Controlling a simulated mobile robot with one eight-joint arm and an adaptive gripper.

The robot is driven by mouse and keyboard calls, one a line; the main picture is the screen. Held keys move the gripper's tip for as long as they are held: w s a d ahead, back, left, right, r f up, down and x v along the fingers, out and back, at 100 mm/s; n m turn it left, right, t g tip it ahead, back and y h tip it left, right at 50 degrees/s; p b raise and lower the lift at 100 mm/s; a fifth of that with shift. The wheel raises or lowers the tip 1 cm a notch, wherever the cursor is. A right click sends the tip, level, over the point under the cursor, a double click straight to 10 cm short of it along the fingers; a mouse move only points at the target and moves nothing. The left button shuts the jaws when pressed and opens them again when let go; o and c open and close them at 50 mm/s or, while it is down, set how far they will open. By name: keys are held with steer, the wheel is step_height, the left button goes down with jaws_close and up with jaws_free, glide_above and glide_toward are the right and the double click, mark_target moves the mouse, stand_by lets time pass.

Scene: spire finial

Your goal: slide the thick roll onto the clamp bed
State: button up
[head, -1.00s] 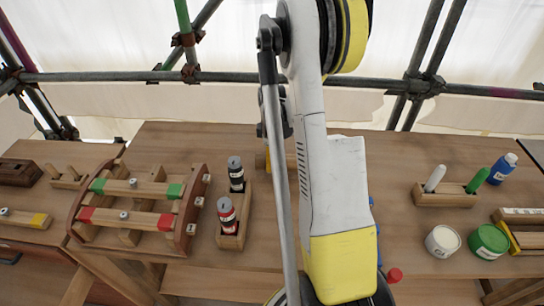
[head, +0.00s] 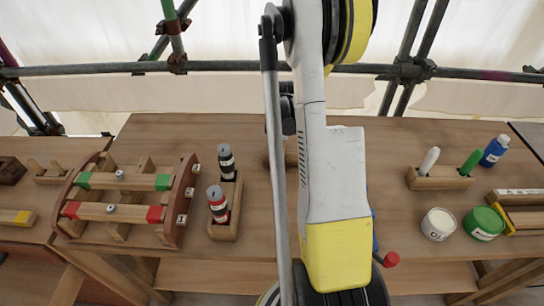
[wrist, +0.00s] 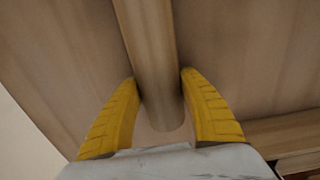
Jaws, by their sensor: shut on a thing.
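A thick wooden roll (wrist: 150,45), pale and round, runs up the wrist view between the two yellow fingers. My gripper (wrist: 158,80) is shut on it near its rounded lower end. In the head view my arm hides the gripper and most or all of the roll. I cannot make out the clamp bed for certain. Blue parts and a red knob (head: 391,259) show just right of my arm at the table's front edge, and may belong to it; the rest there is hidden.
A wooden frame with red and green blocks (head: 122,183) stands left. A holder with two bottles (head: 225,232) stands between it and my arm. At right are a marker holder (head: 440,183), a white tin (head: 439,224), a green tin (head: 484,222) and a blue bottle (head: 494,151).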

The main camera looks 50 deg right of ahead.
steer(key=shift+s+d+b, duration=0.3)
steer(key=shift+s+d, duration=1.6)
steer(key=shift+s, duration=0.3)
steer(key=shift+s+d+b, duration=0.3)
steer(key=shift+s+d, duration=1.6)
steer(key=shift+s, duration=0.3)
steer(key=o, duration=1.4)
step_height(320, 180, up, 12)
steer(key=shift+f, duration=0.1)
